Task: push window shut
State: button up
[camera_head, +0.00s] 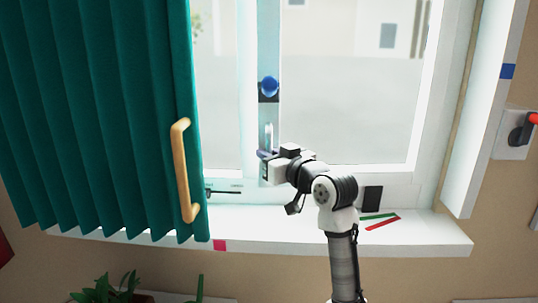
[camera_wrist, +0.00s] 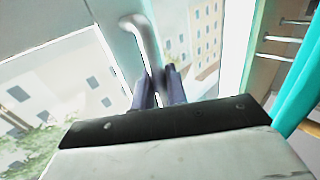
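The window (camera_head: 345,95) has white frames and clear panes; I cannot tell from here how far it stands open. Its silver handle (camera_head: 268,137) is on the upright middle frame, and it also shows in the wrist view (camera_wrist: 146,42). My gripper (camera_head: 267,154) is at the lower end of this handle. In the wrist view, my two dark fingers (camera_wrist: 160,88) stand slightly apart, and the handle's lower end runs down between them. Whether they press on it is not clear. The wrist housing hides what lies below the fingers.
A teal curtain (camera_head: 95,110) with a wooden handle (camera_head: 182,170) hangs at the left. A blue knob (camera_head: 268,86) sits above the window handle. Green and red sticks (camera_head: 384,223) lie on the white sill (camera_head: 430,236). A red-handled switch (camera_head: 520,132) is on the right wall. Plants (camera_head: 110,290) stand below.

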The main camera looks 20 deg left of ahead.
jog(key=shift+w+a+m+t+h+p, duration=0.2)
jog(key=shift+w+a+m+t+h, duration=0.15)
jog(key=shift+w, duration=0.5)
jog(key=shift+w+a+m+t+h+p, duration=0.2)
jog(key=shift+w+a, duration=0.25)
jog(key=shift+w, duration=0.4)
jog(key=shift+c, duration=0.2)
jog(key=o, duration=0.3)
jog(key=b+v, duration=0.3)
jog(key=v, duration=1.1)
jog(key=shift+b, duration=0.3)
